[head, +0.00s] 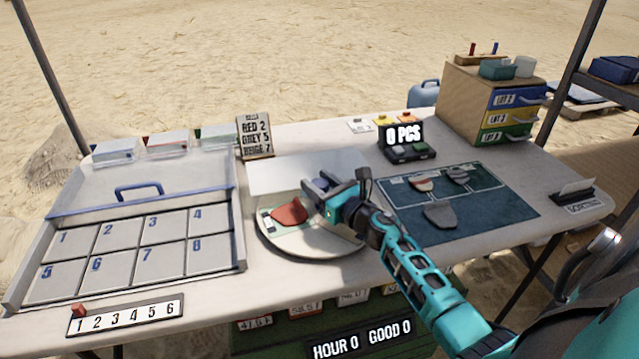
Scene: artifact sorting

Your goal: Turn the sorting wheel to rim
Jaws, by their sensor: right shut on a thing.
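The sorting wheel (300,242) is a round pale disc at the middle of the table, in front of a white upright panel. A red-brown sherd (290,213) lies on its left part, beside a small pale green marked strip (268,221). My right gripper (316,190) reaches in from the right over the back right part of the wheel. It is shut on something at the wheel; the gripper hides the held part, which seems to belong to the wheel. My right arm covers the wheel's right side. My left gripper is out of view.
A numbered tray (140,245) with a clear lid fills the left. A blue mat (475,215) with grey and reddish sherds lies right. A counter (402,137) reading 0 PCS, a rules sign (255,136) and a drawer cabinet (490,103) stand behind. A numbered strip (125,316) lies front left.

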